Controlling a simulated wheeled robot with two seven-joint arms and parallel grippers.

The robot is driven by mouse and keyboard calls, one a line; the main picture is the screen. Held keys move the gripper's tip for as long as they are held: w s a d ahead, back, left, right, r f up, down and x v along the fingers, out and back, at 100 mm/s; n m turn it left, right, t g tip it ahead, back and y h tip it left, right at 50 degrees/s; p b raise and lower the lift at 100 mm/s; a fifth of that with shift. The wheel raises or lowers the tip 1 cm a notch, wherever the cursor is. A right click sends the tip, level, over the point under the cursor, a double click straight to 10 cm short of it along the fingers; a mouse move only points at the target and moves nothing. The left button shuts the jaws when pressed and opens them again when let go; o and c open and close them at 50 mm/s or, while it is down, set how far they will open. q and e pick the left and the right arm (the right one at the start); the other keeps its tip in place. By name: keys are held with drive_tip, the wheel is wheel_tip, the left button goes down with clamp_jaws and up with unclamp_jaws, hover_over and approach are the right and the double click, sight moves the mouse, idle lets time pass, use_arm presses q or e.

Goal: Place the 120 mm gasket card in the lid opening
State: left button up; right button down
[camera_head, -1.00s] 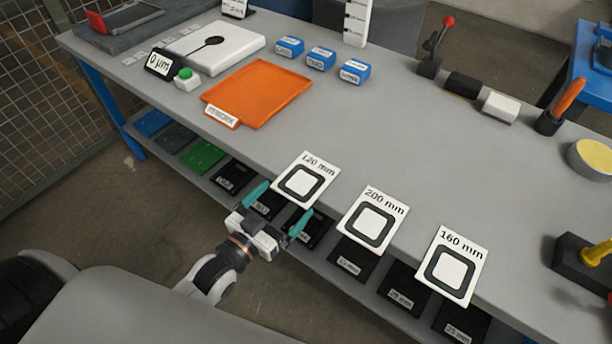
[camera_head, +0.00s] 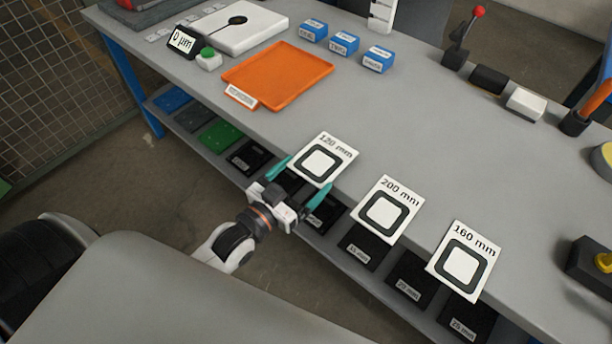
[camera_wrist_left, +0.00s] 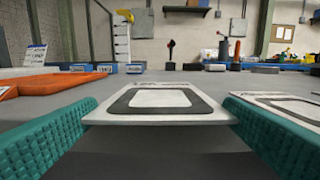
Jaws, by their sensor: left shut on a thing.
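The 120 mm gasket card (camera_head: 335,147), white with a dark rounded-square ring, lies at the bench's front edge, its near part reaching the edge. My left gripper (camera_head: 308,173) is shut on this card, its teal fingers at the card's left and right sides near the front. In the left wrist view the card (camera_wrist_left: 160,116) lies flat between both fingers. The 200 mm card (camera_head: 388,208) and the 160 mm card (camera_head: 464,260) lie to its right. I cannot make out a lid opening. My right gripper is not in view.
An orange tray (camera_head: 278,76) lies behind and left of the cards. Blue boxes (camera_head: 343,44), a white plate (camera_head: 240,28) and a gauge display (camera_head: 184,41) stand farther back. A red-knobbed lever (camera_head: 462,38) stands at the back right. The bench middle is clear.

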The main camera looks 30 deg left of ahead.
use_arm(q)
drive_tip(key=s+r+n+y+p, duration=0.3)
drive_tip(key=s+r+y+p, duration=0.2)
drive_tip(key=r, duration=0.6)
drive_tip(key=w+f+m+h+b, duration=0.1)
drive_tip(key=w+m+h+b, duration=0.1)
drive_tip(key=w+h, duration=0.1)
drive_tip(key=w+f+m+h+b, duration=0.1)
drive_tip(key=w+h+b, duration=0.1)
drive_tip(key=shift+f, duration=0.3)
idle(0.3)
wheel_tip(320, 180, down, 5)
drive_tip(key=shift+r+b, duration=0.1)
drive_tip(key=shift+b, duration=0.25)
wheel_tip(320, 180, down, 5)
drive_tip(key=shift+r, duration=0.1)
